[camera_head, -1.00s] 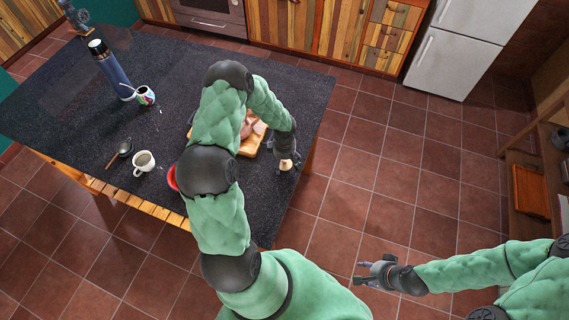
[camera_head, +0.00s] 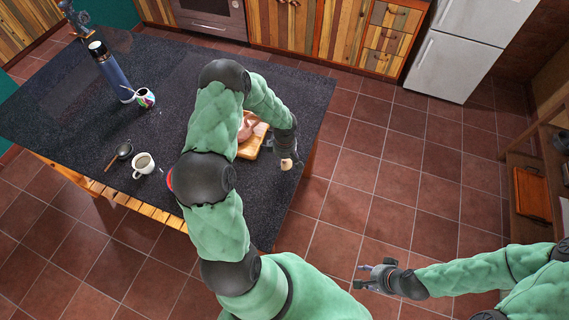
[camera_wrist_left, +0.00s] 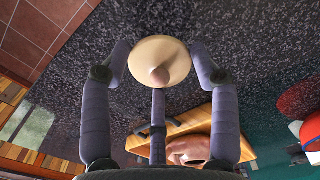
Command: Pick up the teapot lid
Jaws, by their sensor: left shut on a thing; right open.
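The teapot lid is a cream disc with a knob, seen between the fingers in the left wrist view (camera_wrist_left: 168,57). It also shows as a small pale shape at the table's right edge in the head view (camera_head: 287,164). My left gripper (camera_wrist_left: 160,60) is shut on the lid, with a finger on each side of it. In the head view my left gripper (camera_head: 284,153) is partly hidden behind its own wrist. My right gripper (camera_head: 364,276) is open and empty, over the floor to the right of the table.
A wooden board (camera_head: 256,142) with a pinkish thing on it (camera_head: 247,130) lies left of my left gripper. A blue flask (camera_head: 115,75), a patterned cup (camera_head: 145,97), a white mug (camera_head: 143,163) and a dark ladle (camera_head: 124,151) stand or lie on the dark table (camera_head: 60,105).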

